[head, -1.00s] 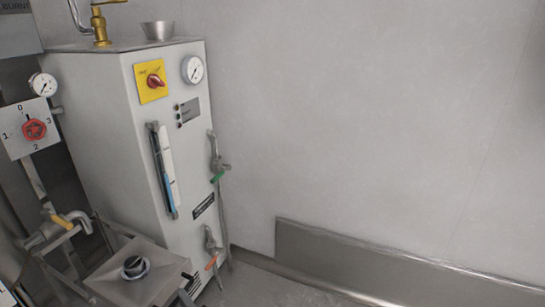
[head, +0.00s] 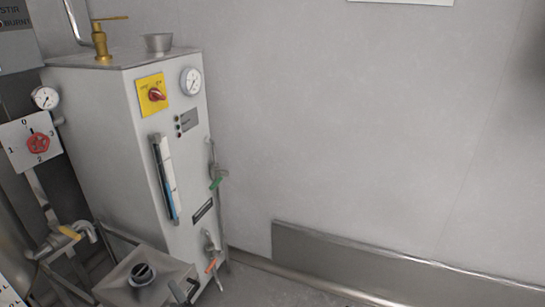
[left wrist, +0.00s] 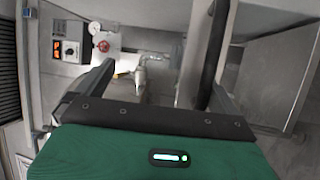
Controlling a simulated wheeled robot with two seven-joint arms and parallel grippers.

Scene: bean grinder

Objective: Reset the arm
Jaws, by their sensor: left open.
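My left gripper shows in the left wrist view (left wrist: 163,75). Its dark fingers stand apart above the green wrist cover, and nothing is seen between them. Beyond the fingers are a metal tap (left wrist: 140,72) and a red knob (left wrist: 103,46) on a pale plate; I cannot tell the distance to them. In the head view, small dark parts at the bottom, by the foot of the cabinet, may be my left gripper's tips, too small to be sure. My right gripper is in neither view.
A tall white cabinet (head: 130,130) with a gauge (head: 191,81), a yellow switch plate (head: 146,100) and side valves stands at the left. A square-topped metal part with a dark cap (head: 142,273) is in front. A steel panel (head: 400,262) runs along the bare wall.

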